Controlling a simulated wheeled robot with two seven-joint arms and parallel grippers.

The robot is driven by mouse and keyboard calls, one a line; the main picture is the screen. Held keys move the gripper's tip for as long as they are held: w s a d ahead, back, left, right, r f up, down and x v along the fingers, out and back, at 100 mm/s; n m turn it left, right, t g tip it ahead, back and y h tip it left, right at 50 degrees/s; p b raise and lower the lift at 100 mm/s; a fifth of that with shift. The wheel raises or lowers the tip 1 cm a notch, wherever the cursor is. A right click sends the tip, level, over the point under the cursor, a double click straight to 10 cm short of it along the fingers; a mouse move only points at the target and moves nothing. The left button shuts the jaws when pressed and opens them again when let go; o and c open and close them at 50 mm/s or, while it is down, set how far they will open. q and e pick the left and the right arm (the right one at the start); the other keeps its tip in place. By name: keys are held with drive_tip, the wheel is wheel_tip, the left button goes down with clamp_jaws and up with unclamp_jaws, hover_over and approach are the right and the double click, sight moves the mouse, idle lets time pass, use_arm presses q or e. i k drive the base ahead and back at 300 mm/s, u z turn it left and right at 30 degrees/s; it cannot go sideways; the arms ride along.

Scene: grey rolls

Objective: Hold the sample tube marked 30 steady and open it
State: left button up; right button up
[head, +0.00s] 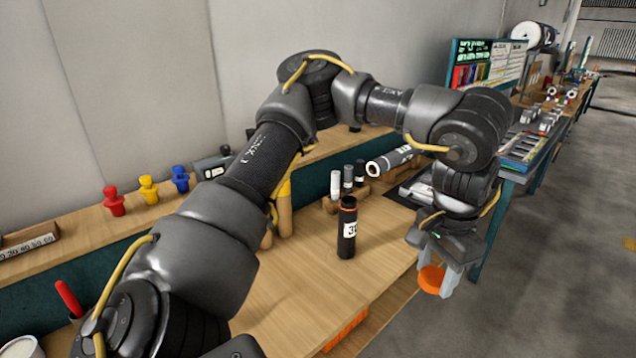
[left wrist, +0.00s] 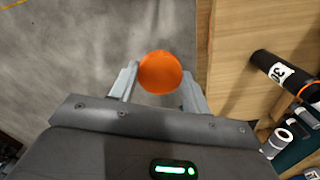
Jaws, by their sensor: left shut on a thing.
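The black sample tube (head: 347,240) stands upright on the wooden table, with a white label of which "3" and part of another digit show. A thin orange ring shows near its top. It also shows in the left wrist view (left wrist: 277,70), at the right, with its label and orange ring. My left gripper (head: 434,284) is shut on an orange round cap (head: 432,277), seen face-on between the fingers in the left wrist view (left wrist: 160,73). The gripper is to the right of the tube, apart from it, out past the table's edge. My right gripper is not in view.
Behind the tube, a small wooden rack (head: 331,205) holds several small vials. A grey roll (head: 389,161) lies near it. Red, yellow and blue pegs (head: 148,189) stand on the back shelf. The table front (head: 300,290) is clear; open floor (head: 560,270) lies right.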

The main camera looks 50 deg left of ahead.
sight(348, 208)
drive_tip(key=u, duration=0.75)
